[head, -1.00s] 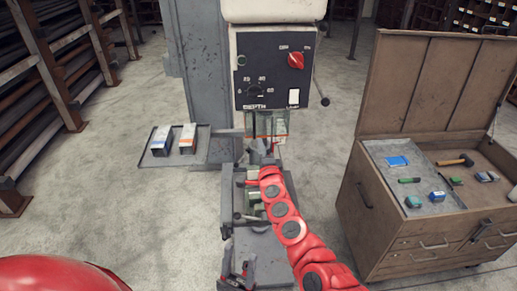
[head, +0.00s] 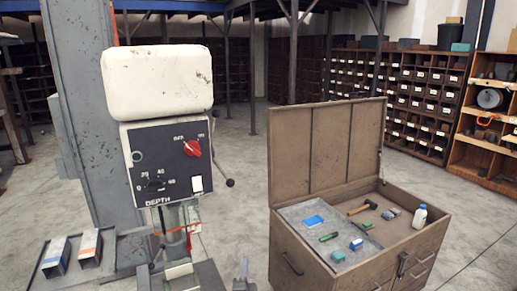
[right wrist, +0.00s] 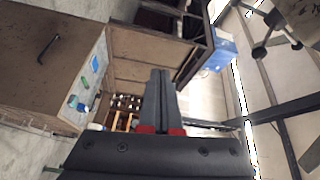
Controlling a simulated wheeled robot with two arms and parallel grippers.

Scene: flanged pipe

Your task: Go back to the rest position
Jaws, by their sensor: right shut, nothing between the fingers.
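My right gripper (head: 242,273) shows at the bottom edge of the head view, with its grey fingers pointing up. It is just right of the drill press base and left of the tool cabinet, apart from both as far as I can see. In the right wrist view its two fingers (right wrist: 160,100) lie together, with nothing between them. Most of the right arm is outside the head view. My left gripper is not in view.
The drill press (head: 165,155) stands at left, with two boxes in a tray (head: 47,270) beside it. The open tool cabinet (head: 300,263) is at right and also shows in the right wrist view (right wrist: 50,85). Open floor lies behind them.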

